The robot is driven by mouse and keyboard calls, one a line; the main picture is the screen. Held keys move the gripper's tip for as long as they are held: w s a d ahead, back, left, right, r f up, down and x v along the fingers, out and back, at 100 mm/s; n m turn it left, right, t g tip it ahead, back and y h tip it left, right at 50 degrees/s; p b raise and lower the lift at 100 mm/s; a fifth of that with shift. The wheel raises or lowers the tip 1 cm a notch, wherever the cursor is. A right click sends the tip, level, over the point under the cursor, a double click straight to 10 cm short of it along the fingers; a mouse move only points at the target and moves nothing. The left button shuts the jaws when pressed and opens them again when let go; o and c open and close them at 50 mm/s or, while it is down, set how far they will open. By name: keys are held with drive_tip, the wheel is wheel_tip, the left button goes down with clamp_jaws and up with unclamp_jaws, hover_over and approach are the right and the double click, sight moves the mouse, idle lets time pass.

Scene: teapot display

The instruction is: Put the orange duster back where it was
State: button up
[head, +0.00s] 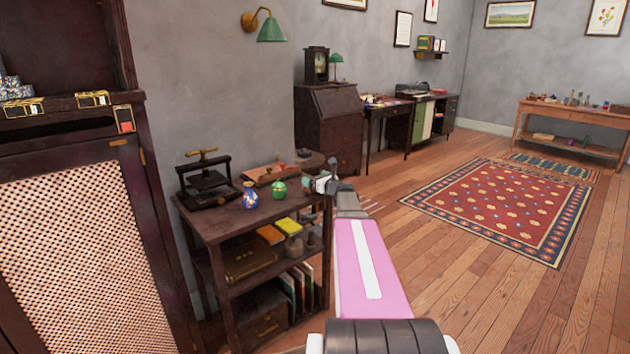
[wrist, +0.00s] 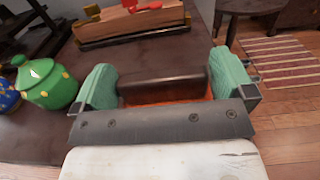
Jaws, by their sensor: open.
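The orange duster (wrist: 165,88), a dark brown block with an orange underside, lies between the two green fingers of my gripper (wrist: 166,78) in the wrist view. The fingers are spread, with the duster between them. Its lower part is hidden behind the gripper's grey bar, and I cannot make out what it rests on. In the head view my gripper (head: 322,184) is at the right end of the dark shelf unit's top (head: 222,222). I cannot make out the duster there.
A green lidded pot with yellow dots (wrist: 46,84) stands left of my gripper, beside a blue pot (wrist: 8,96). A tray with a wooden block (wrist: 130,24) lies beyond. A book press (head: 205,180) stands at the top's left. Floor (head: 420,270) is clear on the right.

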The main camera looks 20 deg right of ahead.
drive_tip(key=v, duration=1.1)
drive_tip(key=shift+s, duration=0.35)
